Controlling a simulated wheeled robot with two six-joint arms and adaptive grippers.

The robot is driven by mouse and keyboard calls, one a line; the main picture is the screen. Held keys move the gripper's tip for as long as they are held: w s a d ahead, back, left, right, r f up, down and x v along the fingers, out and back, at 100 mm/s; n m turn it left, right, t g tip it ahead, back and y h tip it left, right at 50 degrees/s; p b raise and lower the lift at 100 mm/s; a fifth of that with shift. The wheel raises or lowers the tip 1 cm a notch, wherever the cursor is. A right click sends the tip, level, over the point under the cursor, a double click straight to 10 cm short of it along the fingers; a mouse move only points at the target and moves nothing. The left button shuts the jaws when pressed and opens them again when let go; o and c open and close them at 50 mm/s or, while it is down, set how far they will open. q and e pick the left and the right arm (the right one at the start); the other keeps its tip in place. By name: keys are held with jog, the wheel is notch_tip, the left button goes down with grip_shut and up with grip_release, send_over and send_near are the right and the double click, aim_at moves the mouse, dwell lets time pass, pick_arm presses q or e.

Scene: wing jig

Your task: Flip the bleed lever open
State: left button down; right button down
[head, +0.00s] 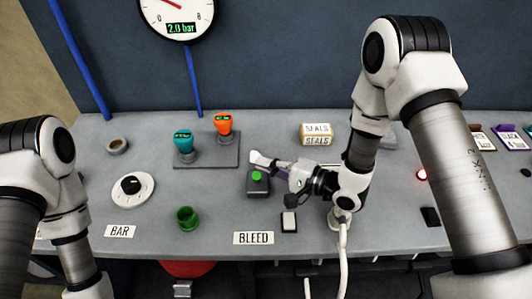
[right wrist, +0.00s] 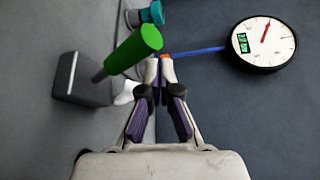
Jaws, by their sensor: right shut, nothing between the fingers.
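The bleed lever is a rod with a green grip (head: 257,175) on a dark grey box (head: 258,188), behind the BLEED label (head: 253,238). In the right wrist view the green grip (right wrist: 133,50) stands out from the box (right wrist: 80,80) on a thin rod. My right gripper (head: 256,158) is shut and empty, just behind the green grip in the head view. In the right wrist view its fingertips (right wrist: 160,72) are close beside the grip; I cannot tell whether they touch. My left gripper is out of view; only its arm shows.
A teal-topped fitting (head: 183,141) and an orange-topped one (head: 223,123) stand on a plate behind left. A green cup (head: 187,217), a BAR dial (head: 132,189) and a white rocker switch (head: 289,221) are nearby. The wall gauge (head: 178,14) reads 2.0 bar.

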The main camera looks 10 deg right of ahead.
notch_tip(320, 180, up, 9)
dwell(0.7)
